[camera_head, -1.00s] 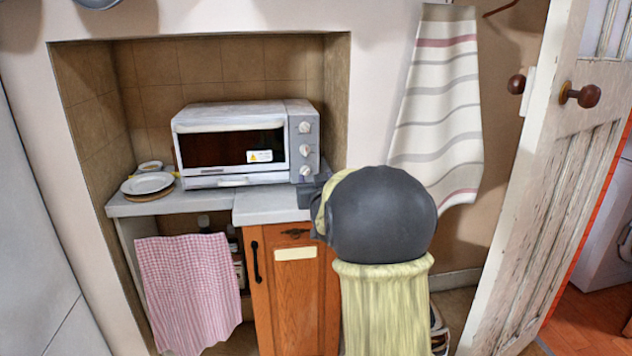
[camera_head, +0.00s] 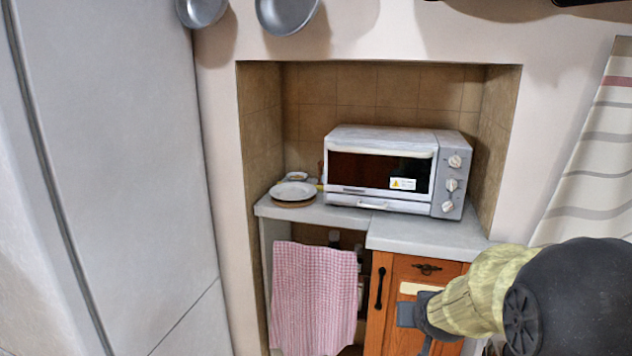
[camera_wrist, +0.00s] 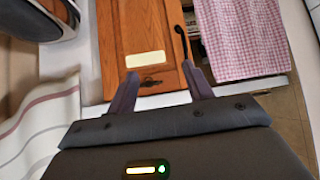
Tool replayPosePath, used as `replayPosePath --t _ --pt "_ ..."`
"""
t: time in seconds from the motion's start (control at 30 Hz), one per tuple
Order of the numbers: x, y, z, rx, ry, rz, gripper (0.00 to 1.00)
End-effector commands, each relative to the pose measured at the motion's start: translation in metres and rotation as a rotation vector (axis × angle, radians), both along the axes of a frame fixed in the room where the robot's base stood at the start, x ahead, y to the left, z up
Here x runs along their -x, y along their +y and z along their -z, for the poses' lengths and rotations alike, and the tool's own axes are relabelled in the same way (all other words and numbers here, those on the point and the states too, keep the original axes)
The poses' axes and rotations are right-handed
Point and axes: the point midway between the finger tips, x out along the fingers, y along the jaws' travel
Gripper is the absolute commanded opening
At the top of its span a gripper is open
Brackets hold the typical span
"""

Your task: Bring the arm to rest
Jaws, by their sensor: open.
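My arm comes in at the lower right of the head view, with my gripper (camera_head: 408,314) at its left end, in front of the wooden cabinet door (camera_head: 392,335). In the wrist view my gripper (camera_wrist: 158,70) has its two fingers spread apart with nothing between them. Its fingers point toward the wooden door (camera_wrist: 135,35), with the door's pale label near the left fingertip and its black handle near the right one. I cannot tell the exact gap between fingertips and door.
A white toaster oven (camera_head: 380,170) stands on the counter (camera_head: 420,235) in the alcove, with plates (camera_head: 292,192) at left. A pink checked cloth (camera_head: 313,300) hangs below. A tall grey-white cabinet (camera_head: 110,150) is at left. Pans (camera_head: 285,14) hang above. A striped towel (camera_head: 590,160) hangs at right.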

Motion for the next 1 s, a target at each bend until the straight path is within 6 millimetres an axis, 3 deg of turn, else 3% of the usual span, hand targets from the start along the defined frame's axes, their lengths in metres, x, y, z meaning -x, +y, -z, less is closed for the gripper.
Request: replayPosePath --t 0.03,0.2,0.4,0.5,0.8,1.0 --pt "0.023 0.013 0.013 -0.010 0.079 -0.022 0.51" --pt "0.091 0.042 0.046 -0.033 0.305 -0.073 0.51" --pt "0.158 0.062 0.069 -0.042 0.510 -0.123 0.51" --pt "0.183 0.068 0.068 -0.044 0.585 -0.140 0.51" --pt "0.179 0.067 0.019 -0.044 0.575 -0.135 0.51" --pt "0.179 0.066 -0.026 -0.045 0.574 -0.135 0.51"
